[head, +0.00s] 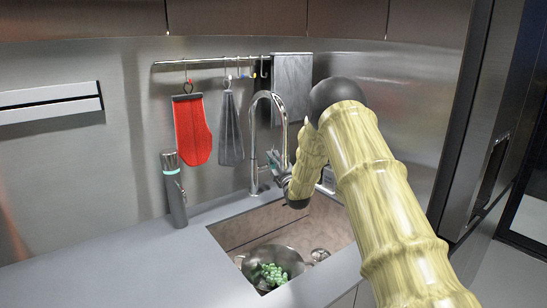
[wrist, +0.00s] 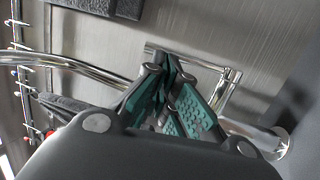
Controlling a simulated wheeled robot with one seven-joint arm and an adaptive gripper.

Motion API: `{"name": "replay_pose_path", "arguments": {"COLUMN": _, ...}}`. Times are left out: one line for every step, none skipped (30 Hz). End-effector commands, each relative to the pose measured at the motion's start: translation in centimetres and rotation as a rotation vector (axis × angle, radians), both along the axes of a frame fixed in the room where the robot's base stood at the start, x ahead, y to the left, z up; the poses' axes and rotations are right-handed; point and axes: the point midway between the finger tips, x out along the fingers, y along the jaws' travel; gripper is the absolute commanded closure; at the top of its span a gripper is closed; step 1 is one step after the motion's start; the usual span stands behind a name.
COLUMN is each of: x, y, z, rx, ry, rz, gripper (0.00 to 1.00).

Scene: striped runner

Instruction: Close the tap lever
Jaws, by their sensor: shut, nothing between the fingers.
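The chrome tap (head: 253,135) stands behind the sink, with its curved spout arching over the basin. In the wrist view the tap's tube (wrist: 80,66) runs behind my gripper, and a thin chrome lever (wrist: 228,88) shows just beyond the fingers. My gripper (head: 277,162) is beside the tap's body, low under the spout. Its teal-padded fingers (wrist: 168,80) are shut with nothing between them. They overlap the lever in the picture; I cannot tell whether they touch it. The lever is hidden behind my gripper in the head view.
The sink (head: 229,235) holds a metal pot (head: 290,258) with green items inside. A red mitt (head: 192,130) and a grey cloth (head: 230,130) hang from the wall rail (head: 205,62). A dark bottle (head: 175,190) stands on the counter. The counter's left part is clear.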

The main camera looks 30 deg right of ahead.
Motion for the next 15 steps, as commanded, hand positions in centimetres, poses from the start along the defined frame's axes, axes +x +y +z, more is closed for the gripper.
{"name": "replay_pose_path", "arguments": {"x": -0.5, "y": 0.3, "z": -0.5, "rx": -0.001, "ry": 0.001, "rz": 0.002, "gripper": 1.0}}
{"name": "replay_pose_path", "arguments": {"x": -0.8, "y": 0.5, "z": -0.6, "rx": 0.0, "ry": 0.002, "rz": 0.003, "gripper": 1.0}}
{"name": "replay_pose_path", "arguments": {"x": -1.2, "y": 0.7, "z": -0.9, "rx": 0.0, "ry": 0.002, "rz": 0.004, "gripper": 1.0}}
{"name": "replay_pose_path", "arguments": {"x": -1.8, "y": 0.7, "z": -1.0, "rx": 0.001, "ry": 0.002, "rz": 0.005, "gripper": 1.0}}
{"name": "replay_pose_path", "arguments": {"x": -2.4, "y": 0.8, "z": -1.2, "rx": 0.001, "ry": 0.003, "rz": 0.004, "gripper": 1.0}}
{"name": "replay_pose_path", "arguments": {"x": -3.1, "y": 0.9, "z": -1.4, "rx": 0.002, "ry": 0.002, "rz": 0.005, "gripper": 1.0}}
{"name": "replay_pose_path", "arguments": {"x": -3.6, "y": 1.1, "z": -1.5, "rx": 0.001, "ry": 0.001, "rz": 0.006, "gripper": 1.0}}
{"name": "replay_pose_path", "arguments": {"x": -4.1, "y": 1.2, "z": -1.7, "rx": 0.001, "ry": 0.001, "rz": 0.006, "gripper": 1.0}}
{"name": "replay_pose_path", "arguments": {"x": -4.8, "y": 1.3, "z": -1.9, "rx": 0.001, "ry": 0.001, "rz": 0.006, "gripper": 1.0}}
{"name": "replay_pose_path", "arguments": {"x": -5.4, "y": 1.4, "z": -2.1, "rx": 0.002, "ry": 0.002, "rz": 0.006, "gripper": 1.0}}
{"name": "replay_pose_path", "arguments": {"x": -5.8, "y": 1.5, "z": -2.2, "rx": 0.002, "ry": 0.002, "rz": 0.006, "gripper": 1.0}}
{"name": "replay_pose_path", "arguments": {"x": -6.5, "y": 1.6, "z": -2.3, "rx": 0.001, "ry": 0.001, "rz": 0.007, "gripper": 1.0}}
{"name": "replay_pose_path", "arguments": {"x": -7.0, "y": 1.6, "z": -2.4, "rx": 0.001, "ry": 0.001, "rz": 0.007, "gripper": 1.0}}
{"name": "replay_pose_path", "arguments": {"x": -7.4, "y": 1.7, "z": -2.5, "rx": 0.0, "ry": 0.002, "rz": 0.006, "gripper": 1.0}}
{"name": "replay_pose_path", "arguments": {"x": -8.0, "y": 1.7, "z": -2.7, "rx": 0.0, "ry": 0.001, "rz": 0.006, "gripper": 1.0}}
